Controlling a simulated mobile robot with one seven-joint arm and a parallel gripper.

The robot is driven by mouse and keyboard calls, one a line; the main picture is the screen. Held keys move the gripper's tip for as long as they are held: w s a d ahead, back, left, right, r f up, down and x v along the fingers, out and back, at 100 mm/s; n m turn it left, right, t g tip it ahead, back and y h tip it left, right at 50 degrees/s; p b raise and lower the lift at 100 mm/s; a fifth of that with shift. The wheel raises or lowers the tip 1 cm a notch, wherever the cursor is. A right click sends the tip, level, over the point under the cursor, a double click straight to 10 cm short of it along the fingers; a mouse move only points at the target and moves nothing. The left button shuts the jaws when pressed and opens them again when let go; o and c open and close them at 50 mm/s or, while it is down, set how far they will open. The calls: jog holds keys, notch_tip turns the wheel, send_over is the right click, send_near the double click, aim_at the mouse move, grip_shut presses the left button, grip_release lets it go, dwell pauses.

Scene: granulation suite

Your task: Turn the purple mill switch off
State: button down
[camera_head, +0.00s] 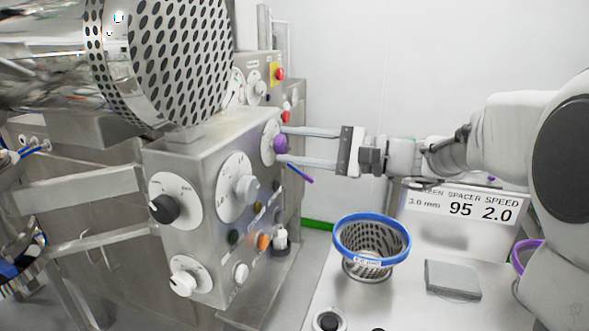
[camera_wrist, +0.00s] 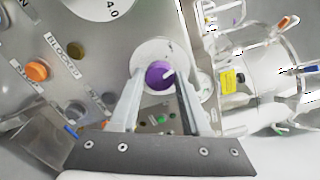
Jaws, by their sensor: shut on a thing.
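The purple mill switch (camera_head: 281,143) is a round purple knob on a pale dial plate, on the right face of the grey control box. In the wrist view the purple switch (camera_wrist: 158,75) has a white pointer mark toward the upper right. My gripper (camera_head: 282,146) reaches in from the right. Its two long fingers lie on either side of the knob, and it is shut on it. In the wrist view the gripper's fingertips (camera_wrist: 157,78) flank the knob closely. The exact contact is partly hidden by the fingers.
The control box (camera_head: 190,150) carries several other knobs, including a black one (camera_head: 163,208) and a large grey dial (camera_head: 244,189). A purple-tipped rod (camera_head: 300,173) sticks out below the fingers. A blue-rimmed screen basket (camera_head: 371,240) stands on the bench at right. A perforated drum (camera_head: 180,60) overhangs the box.

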jog(key=n+b, duration=0.3)
jog(key=b, duration=0.2)
jog(key=shift+f+n, duration=0.35)
jog(key=shift+n, duration=0.05)
jog(key=shift+r+n+b, duration=0.15)
jog(key=shift+n+b, duration=0.45)
jog(key=shift+b, duration=0.3)
jog(key=shift+r, duration=0.1)
jog(key=shift+c, duration=1.8)
grip_release()
jog(key=p+v, duration=0.1)
jog(key=v, duration=1.6)
jog(key=shift+d, duration=0.2)
jog(key=shift+s+a, duration=0.1)
